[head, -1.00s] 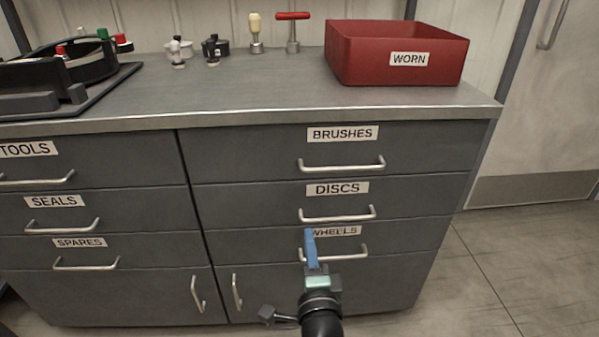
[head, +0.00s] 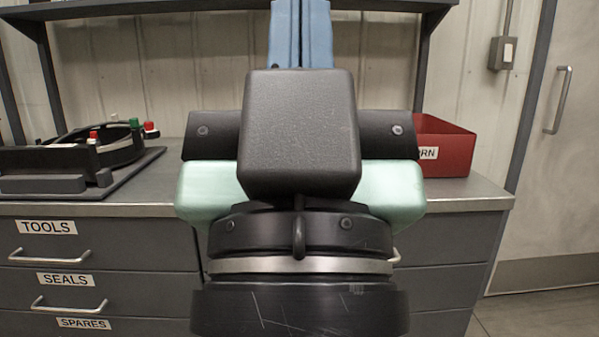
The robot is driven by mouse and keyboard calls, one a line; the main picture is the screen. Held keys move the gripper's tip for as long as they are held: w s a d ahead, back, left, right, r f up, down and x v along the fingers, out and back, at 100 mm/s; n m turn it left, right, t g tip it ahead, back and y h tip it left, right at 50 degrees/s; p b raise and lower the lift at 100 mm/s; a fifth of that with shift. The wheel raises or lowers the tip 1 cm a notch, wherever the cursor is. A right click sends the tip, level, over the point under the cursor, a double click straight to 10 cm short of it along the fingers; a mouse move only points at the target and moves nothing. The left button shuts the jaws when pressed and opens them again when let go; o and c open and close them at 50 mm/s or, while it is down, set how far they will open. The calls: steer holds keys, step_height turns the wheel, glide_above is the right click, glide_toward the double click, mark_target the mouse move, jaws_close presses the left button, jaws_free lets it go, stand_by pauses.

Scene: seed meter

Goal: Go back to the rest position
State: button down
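My gripper (head: 300,30) stands upright close in front of the head camera, in the middle of the picture. Its two blue fingers point up and lie side by side with only a thin line between them. Their tips are cut off by the top edge. I see nothing held in the visible part of the fingers. The black and pale green gripper body and wrist hide the middle of the counter and most of the right-hand drawers.
A grey cabinet counter (head: 150,192) stands behind my arm. The red WORN bin (head: 447,160) is partly hidden at right. A black tray with a round housing (head: 60,178) is at left. The TOOLS drawer (head: 120,240) and SEALS drawer (head: 130,292) are shut. A door (head: 565,200) is at far right.

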step_height(320, 180, up, 34)
steer(key=p, duration=3.1)
steer(key=shift+w+f, duration=0.15)
steer(key=shift+f, duration=0.05)
steer(key=shift+a, duration=0.1)
